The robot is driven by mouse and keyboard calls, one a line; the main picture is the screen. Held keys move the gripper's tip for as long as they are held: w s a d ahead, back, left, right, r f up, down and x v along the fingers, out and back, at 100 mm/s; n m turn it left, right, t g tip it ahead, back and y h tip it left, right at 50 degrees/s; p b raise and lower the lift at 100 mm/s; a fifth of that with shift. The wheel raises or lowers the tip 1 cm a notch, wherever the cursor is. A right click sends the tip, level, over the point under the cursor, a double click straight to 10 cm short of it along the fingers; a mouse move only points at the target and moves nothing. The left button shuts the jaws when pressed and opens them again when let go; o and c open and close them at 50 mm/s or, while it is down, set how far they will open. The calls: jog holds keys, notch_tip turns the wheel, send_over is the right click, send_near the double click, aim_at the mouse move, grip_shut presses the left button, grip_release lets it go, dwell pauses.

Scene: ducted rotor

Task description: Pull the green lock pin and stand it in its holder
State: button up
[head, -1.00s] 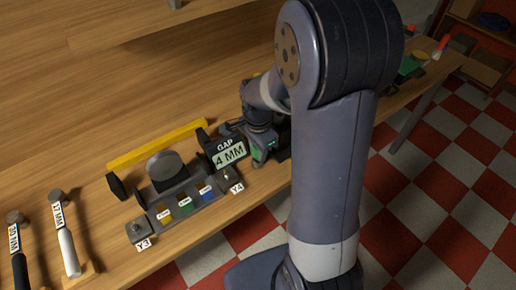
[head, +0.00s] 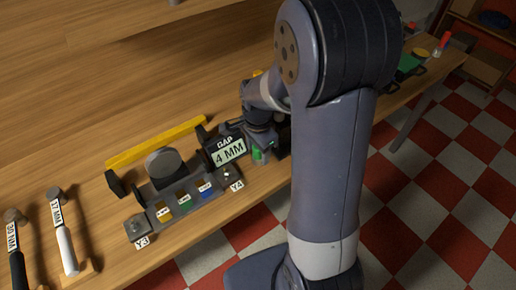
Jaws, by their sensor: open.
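My gripper (head: 263,147) is open, low over the bench just right of the "GAP 4 MM" display. My own arm hides part of it. A small green piece (head: 256,154) shows at its fingers; it may be the green lock pin, but it is too small and covered to be sure. I cannot tell whether the fingers touch it. A dark holder tray (head: 160,214) with yellow, green and blue labels stands left of the display, and its green-labelled place (head: 184,198) is in the middle.
The "4 MM" display (head: 229,151) stands close beside my gripper. A yellow bar (head: 155,143) lies behind the tray. Two hammer-like tools (head: 64,235) marked with sizes are at the far left. The wooden bench (head: 60,110) is clear at the back left.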

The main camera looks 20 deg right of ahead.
notch_tip(320, 180, up, 11)
jog(key=shift+f, duration=0.1)
dwell(0.3)
jog(key=shift+f, duration=0.15)
notch_tip(320, 180, down, 11)
jog(key=shift+r, duration=0.15)
jog(key=shift+r+p, duration=0.4)
jog(key=shift+r, duration=0.4)
